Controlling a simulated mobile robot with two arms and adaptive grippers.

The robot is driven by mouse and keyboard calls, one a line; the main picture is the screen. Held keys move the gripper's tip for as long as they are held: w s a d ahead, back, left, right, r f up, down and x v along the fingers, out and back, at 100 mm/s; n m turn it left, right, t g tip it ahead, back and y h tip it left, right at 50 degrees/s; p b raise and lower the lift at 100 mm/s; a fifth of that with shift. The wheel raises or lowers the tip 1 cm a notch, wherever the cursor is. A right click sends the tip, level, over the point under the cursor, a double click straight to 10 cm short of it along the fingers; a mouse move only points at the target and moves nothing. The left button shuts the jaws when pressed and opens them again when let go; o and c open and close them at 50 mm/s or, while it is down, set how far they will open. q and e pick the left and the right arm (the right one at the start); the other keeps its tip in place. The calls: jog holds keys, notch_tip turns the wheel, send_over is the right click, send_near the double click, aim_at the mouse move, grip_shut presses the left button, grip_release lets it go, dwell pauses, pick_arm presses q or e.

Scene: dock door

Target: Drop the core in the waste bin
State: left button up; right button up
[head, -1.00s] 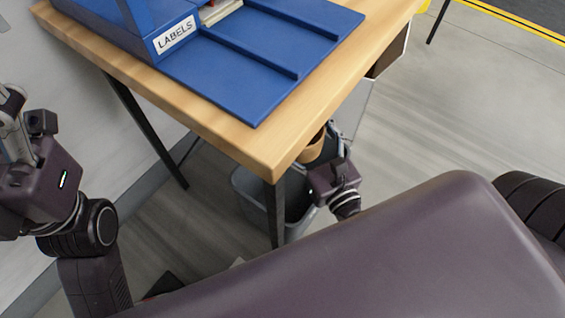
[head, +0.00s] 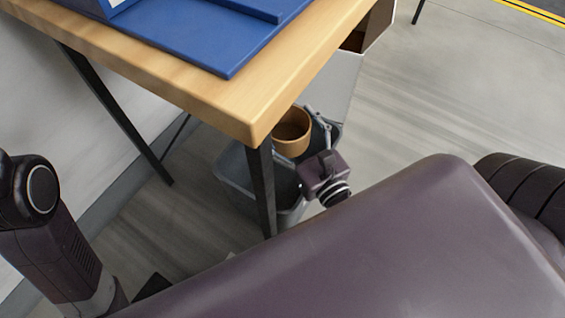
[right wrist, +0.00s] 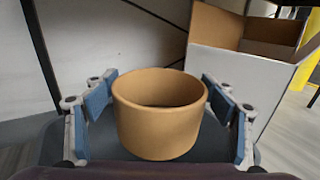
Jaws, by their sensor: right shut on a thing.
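The core (head: 291,144) is a short, hollow tan cardboard ring. My right gripper (head: 312,138) is shut on it; in the right wrist view the core (right wrist: 158,133) sits upright between the two blue-padded fingers. The waste bin (head: 234,178) is a grey open bin on the floor under the table corner. The core and right gripper appear over the bin's back right part in the head view; the height gap is hard to judge. A table leg hides part of the bin. My left gripper is out of view; only its arm shows at the left.
The wooden table (head: 190,82) with a blue rack (head: 215,45) on it overhangs the bin. Its black leg (head: 262,185) stands in front of the bin. An open white box (right wrist: 232,75) stands behind the core. Open floor lies to the right.

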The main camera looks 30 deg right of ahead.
jog(key=o, duration=1)
jog(key=s, duration=1.2)
